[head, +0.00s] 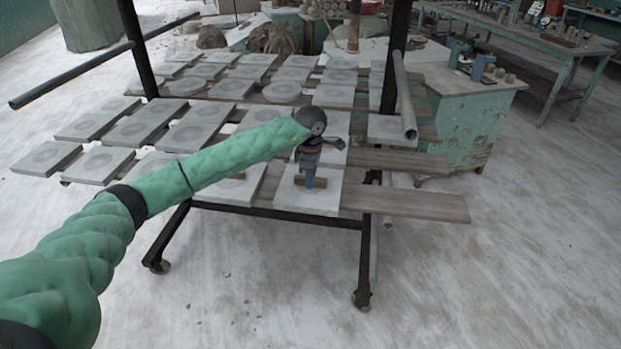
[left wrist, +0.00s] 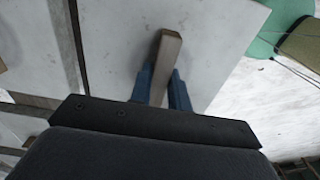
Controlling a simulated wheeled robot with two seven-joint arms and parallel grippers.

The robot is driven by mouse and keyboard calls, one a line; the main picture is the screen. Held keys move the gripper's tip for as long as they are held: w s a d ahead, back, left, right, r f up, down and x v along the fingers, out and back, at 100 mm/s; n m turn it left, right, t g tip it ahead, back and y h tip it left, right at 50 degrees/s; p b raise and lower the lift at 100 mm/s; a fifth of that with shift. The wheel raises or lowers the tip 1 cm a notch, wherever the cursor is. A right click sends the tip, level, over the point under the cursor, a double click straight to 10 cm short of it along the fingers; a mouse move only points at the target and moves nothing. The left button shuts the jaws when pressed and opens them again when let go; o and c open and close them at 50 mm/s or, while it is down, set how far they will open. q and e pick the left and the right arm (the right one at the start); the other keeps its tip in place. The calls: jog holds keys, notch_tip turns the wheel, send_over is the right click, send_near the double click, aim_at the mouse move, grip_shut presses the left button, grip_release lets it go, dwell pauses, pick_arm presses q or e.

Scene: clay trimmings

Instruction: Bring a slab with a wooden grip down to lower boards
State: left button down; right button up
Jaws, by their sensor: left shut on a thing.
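My left gripper (head: 310,184) points down and is shut on the wooden grip (head: 320,183) of a pale grey square slab (head: 322,200). In the left wrist view, the blue fingers (left wrist: 161,78) stand on both sides of the wooden grip (left wrist: 170,48), with the slab (left wrist: 105,50) beneath it. In the head view the slab overlaps the front end of the rack, over a grey wooden board (head: 415,204). I cannot tell whether it touches the board. A second board (head: 400,161) lies behind. My right gripper is not in view.
The dark metal rack on casters (head: 362,297) carries several other grey slabs (head: 135,131). A green cabinet (head: 462,125) stands to the right. The floor in front is clear.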

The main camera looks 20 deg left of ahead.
pick_arm(q)
jog(key=shift+f+b, duration=0.15)
jog(key=shift+b, duration=0.2)
dwell(0.4)
jog(key=c, duration=1.2)
grip_release()
jog(key=shift+c, duration=0.2)
jog(key=shift+f, duration=0.1)
